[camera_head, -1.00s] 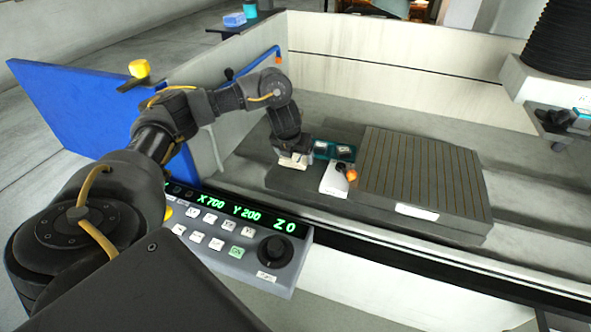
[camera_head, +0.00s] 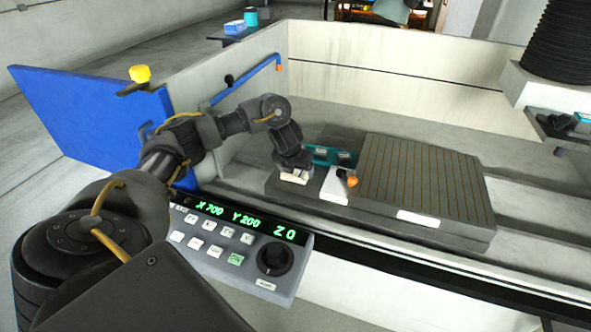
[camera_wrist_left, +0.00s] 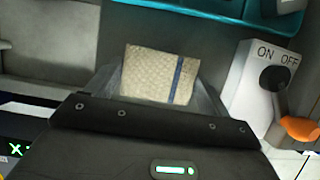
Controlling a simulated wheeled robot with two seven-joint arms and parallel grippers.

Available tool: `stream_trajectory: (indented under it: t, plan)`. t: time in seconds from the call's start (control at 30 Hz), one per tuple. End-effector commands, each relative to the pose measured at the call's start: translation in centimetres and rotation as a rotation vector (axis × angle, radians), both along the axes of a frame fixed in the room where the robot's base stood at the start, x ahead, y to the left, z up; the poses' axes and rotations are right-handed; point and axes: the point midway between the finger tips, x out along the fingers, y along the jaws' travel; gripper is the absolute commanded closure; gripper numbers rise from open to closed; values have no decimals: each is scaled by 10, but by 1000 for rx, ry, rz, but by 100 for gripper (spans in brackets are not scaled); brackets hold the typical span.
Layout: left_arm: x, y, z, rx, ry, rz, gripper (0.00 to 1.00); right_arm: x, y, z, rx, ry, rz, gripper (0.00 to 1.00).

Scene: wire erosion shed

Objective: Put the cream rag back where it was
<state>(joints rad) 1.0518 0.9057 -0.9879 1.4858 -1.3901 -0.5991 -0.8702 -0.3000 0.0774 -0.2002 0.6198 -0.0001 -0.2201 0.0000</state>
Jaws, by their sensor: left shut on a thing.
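The cream rag (camera_wrist_left: 158,75) shows in the left wrist view as a folded, textured cream square with a blue stripe. It is between the fingers of my left gripper (camera_wrist_left: 160,88), which is shut on it. In the head view the rag (camera_head: 294,177) is a small pale patch at the end of my left arm, low over the dark grey ledge beside the slotted table. I cannot tell whether it touches the ledge. My left gripper (camera_head: 293,168) is partly hidden by its own wrist. My right gripper is not in view.
A white ON/OFF switch box (camera_head: 335,186) with an orange-tipped lever stands just right of the gripper. A teal tray (camera_head: 328,156) lies behind it. The slotted table (camera_head: 420,180) is to the right. A control panel (camera_head: 240,240) is in front, and a blue door (camera_head: 90,120) is at left.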

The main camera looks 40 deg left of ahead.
Motion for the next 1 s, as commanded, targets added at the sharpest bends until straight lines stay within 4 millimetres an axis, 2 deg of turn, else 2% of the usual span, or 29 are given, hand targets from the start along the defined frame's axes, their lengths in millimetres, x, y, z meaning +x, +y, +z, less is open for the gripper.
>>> stream_trajectory:
  t: [0.03, 0.07, 0.2, 0.43, 0.57, 0.67, 0.8, 1.0]
  plan:
    - [0, 0, -3, 0, 1, 0, 40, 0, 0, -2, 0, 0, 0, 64]
    - [0, 0, -3, 0, 1, 0, 18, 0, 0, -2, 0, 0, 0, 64]
    - [0, 0, -2, 0, 1, 0, 0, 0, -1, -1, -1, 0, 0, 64]
    - [0, 0, -1, 0, 1, 0, 0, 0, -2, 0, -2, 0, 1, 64]
    - [-2, -1, 9, 1, -1, -3, 0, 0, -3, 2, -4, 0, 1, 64]
    - [-8, -3, 25, 0, -3, -4, 0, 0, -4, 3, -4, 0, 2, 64]
    - [-19, -6, 60, 3, -4, -4, 0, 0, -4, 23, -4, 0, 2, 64]
    - [-33, -11, 94, 2, -3, -3, 0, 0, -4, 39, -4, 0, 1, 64]
